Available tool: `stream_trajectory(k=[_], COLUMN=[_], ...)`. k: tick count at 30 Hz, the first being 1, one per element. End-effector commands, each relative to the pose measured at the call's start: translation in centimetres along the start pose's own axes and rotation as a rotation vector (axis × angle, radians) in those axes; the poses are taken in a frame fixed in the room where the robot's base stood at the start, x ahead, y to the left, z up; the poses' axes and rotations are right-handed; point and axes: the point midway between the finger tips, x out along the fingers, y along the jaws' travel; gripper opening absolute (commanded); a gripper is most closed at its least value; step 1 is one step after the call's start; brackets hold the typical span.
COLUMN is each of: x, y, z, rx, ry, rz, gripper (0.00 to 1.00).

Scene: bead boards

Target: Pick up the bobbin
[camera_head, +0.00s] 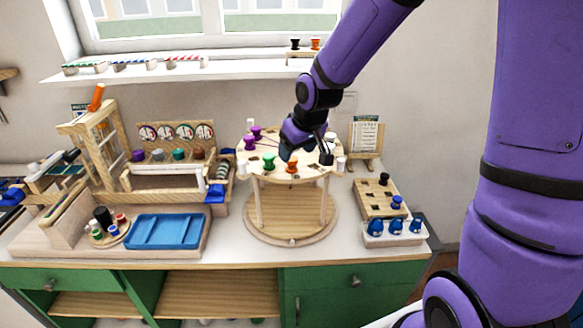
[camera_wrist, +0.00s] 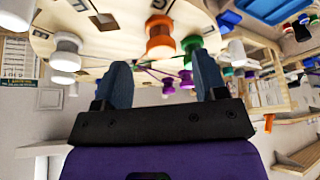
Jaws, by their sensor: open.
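Several bobbins stand on a round wooden table top (camera_head: 258,172). A green bobbin (camera_head: 268,161) and an orange bobbin (camera_head: 292,167) stand near its front edge, purple bobbins (camera_head: 249,143) at the left, and white bobbins (camera_head: 340,164) at the right. My gripper (camera_head: 287,152) is over the middle of the top, just behind the orange bobbin. In the wrist view my gripper (camera_wrist: 165,78) is open with two blue fingers apart. The orange bobbin (camera_wrist: 160,38) and green bobbin (camera_wrist: 190,46) show beyond the fingertips, and a white bobbin (camera_wrist: 66,50) is to the left. No bobbin is visibly gripped.
A blue tray (camera_head: 165,231) lies at the front left, beside a small round board with bobbins. A wooden rack with several bobbins (camera_head: 179,155) stands behind it. A wooden block (camera_head: 372,210) and a white holder with blue items (camera_head: 395,238) are at the right. Strings cross the top.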

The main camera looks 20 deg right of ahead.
Motion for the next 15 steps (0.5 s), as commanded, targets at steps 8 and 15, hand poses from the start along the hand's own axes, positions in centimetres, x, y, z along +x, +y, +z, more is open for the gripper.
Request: stream_trajectory(k=[8,15], x=[3.2,5.0], y=[-0.3,-0.2], z=[-0.3,-0.3], rx=[-0.002,-0.001], ry=[-0.003,-0.001], rz=[-0.002,0.0], gripper=[0.65,0.65])
